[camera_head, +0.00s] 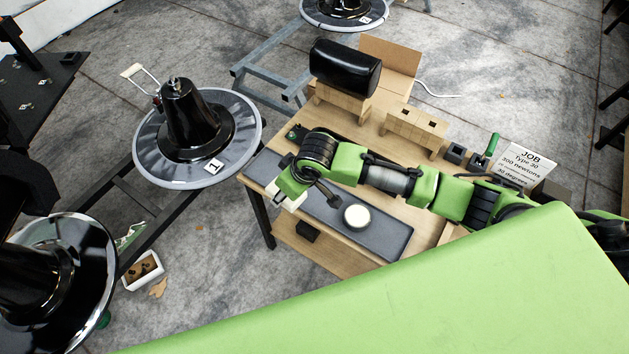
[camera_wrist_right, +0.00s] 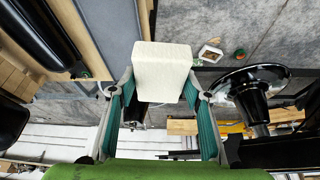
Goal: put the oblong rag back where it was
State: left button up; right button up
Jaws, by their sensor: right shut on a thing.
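The oblong rag is a cream-white block-shaped piece, and my right gripper (camera_wrist_right: 160,95) is shut on it. In the right wrist view the oblong rag (camera_wrist_right: 162,62) sits between the two fingertips and sticks out past them. In the head view only part of the oblong rag (camera_head: 285,197) shows below my right gripper (camera_head: 290,192), at the left end of a grey tray (camera_head: 388,243) on the wooden bench. I cannot tell whether the rag touches the tray or bench. My left gripper is not in view.
A round cream-topped item (camera_head: 357,216) stands on the tray. A black padded roll (camera_head: 345,67) on a wooden block, a second wooden block (camera_head: 415,130) and a job sign (camera_head: 526,163) are farther back.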

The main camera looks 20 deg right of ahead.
jog(key=f, duration=0.1)
jog(key=s+f, duration=0.1)
jog(key=a+f+n, duration=0.1)
jog(key=shift+s+f, duration=0.15)
jog(key=shift+s, duration=0.05)
jog(key=shift+w+d+f+b, duration=0.25)
jog(key=shift+f+b, duration=0.2)
jog(key=shift+f, duration=0.15)
jog(key=b, duration=1.6)
send_over(312, 194)
jog(key=f, duration=0.8)
jog(key=shift+s+a+f, duration=0.2)
jog(key=shift+s+a, duration=0.1)
jog(key=shift+a, duration=0.05)
pick_arm(q)
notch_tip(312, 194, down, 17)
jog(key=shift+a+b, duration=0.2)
jog(key=shift+b, duration=0.2)
pick_arm(e)
jog(key=shift+w+d+f, duration=0.15)
jog(key=shift+w+d, duration=0.05)
jog(key=shift+w, duration=0.05)
